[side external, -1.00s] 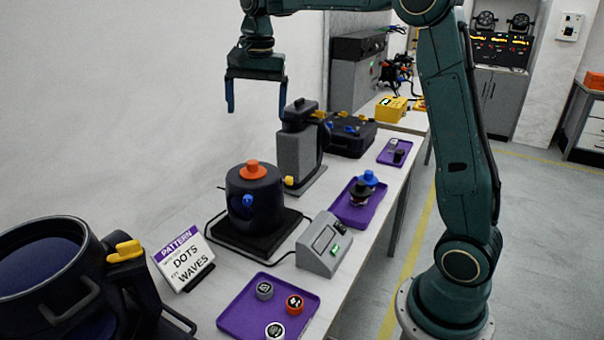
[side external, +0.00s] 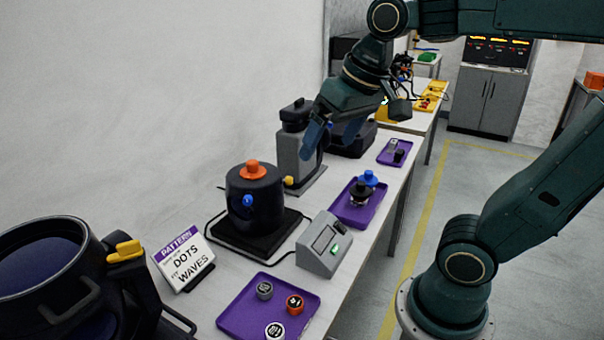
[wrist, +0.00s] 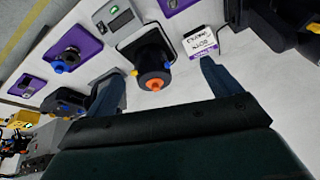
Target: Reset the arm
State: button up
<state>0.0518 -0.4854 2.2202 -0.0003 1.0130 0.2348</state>
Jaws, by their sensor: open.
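My gripper (side external: 318,140) is open and empty, in the air in front of the grey and black upright device (side external: 293,158) in the side view. One blue finger shows there; the other is largely hidden. In the wrist view, my gripper (wrist: 158,80) has both blue fingers spread wide with nothing between them. The black round can (side external: 254,200) with an orange knob stands on a black base beyond the fingertips, and it also shows in the wrist view (wrist: 150,60).
A purple tray (side external: 245,312) holds several small round discs, and another purple tray (side external: 366,216) holds blue and black knobs. A grey box with a green button (side external: 318,250), a "DOTS WAVES" sign (side external: 184,262) and a large dark can (side external: 50,265) stand on the bench.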

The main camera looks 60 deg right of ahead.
jog(key=s+a+f+n+t, duration=0.1)
jog(key=s+f+n, duration=0.2)
jog(key=s, duration=0.3)
jog(key=shift+s+a+f, duration=0.15)
jog(key=shift+s+f, duration=0.2)
jog(key=shift+f, duration=0.45)
dwell(0.8)
